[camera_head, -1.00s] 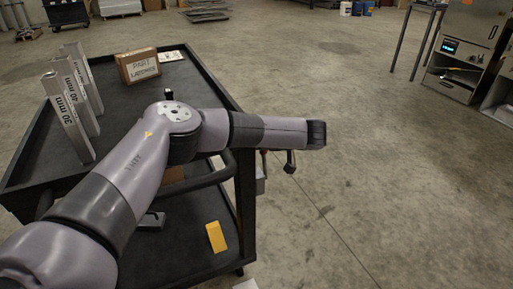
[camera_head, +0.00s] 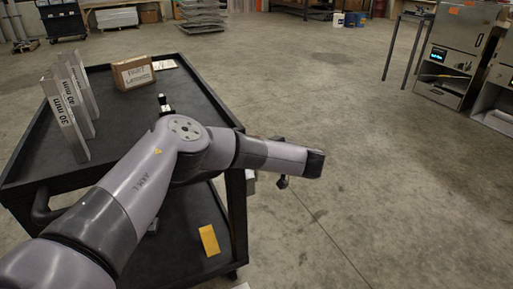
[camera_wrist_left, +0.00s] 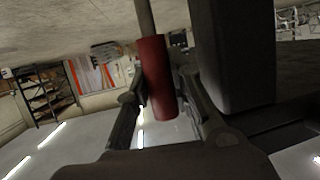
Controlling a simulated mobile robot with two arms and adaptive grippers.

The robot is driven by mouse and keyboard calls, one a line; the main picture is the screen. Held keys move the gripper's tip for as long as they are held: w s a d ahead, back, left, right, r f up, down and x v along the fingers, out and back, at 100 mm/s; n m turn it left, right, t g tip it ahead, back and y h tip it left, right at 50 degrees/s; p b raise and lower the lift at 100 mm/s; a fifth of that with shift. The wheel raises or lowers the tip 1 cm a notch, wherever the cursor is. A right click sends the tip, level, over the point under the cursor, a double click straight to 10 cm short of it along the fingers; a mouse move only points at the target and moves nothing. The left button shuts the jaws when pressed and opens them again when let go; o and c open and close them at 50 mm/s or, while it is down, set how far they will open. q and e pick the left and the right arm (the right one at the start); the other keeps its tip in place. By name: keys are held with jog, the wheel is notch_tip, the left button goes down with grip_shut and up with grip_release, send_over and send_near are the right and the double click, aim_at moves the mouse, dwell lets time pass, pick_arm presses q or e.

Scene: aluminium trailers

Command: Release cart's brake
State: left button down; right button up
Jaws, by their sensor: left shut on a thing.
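The black cart (camera_head: 150,100) stands at the left in the head view, with my left arm reaching across its near right corner. In the left wrist view, a red cylindrical handle (camera_wrist_left: 153,62) on a thin grey rod sits between the fingers of my left gripper (camera_wrist_left: 160,95), which is shut on it. The handle is tilted slightly in that view. In the head view my forearm hides the handle and most of the gripper. My right gripper is not in view.
Metal blocks marked 30 mm and 40 mm (camera_head: 65,115) and a cardboard box (camera_head: 133,72) stand on the cart top. A yellow piece (camera_head: 209,240) lies on the lower shelf. A metal cabinet (camera_head: 455,55) stands at the far right. The concrete floor right of the cart is clear.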

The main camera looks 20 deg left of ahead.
pick_arm(q)
jog(key=c, duration=1.4)
grip_release()
jog(key=shift+d, duration=0.1)
jog(key=v, duration=1.2)
jog(key=shift+s, duration=0.1)
jog(key=shift+f, duration=0.1)
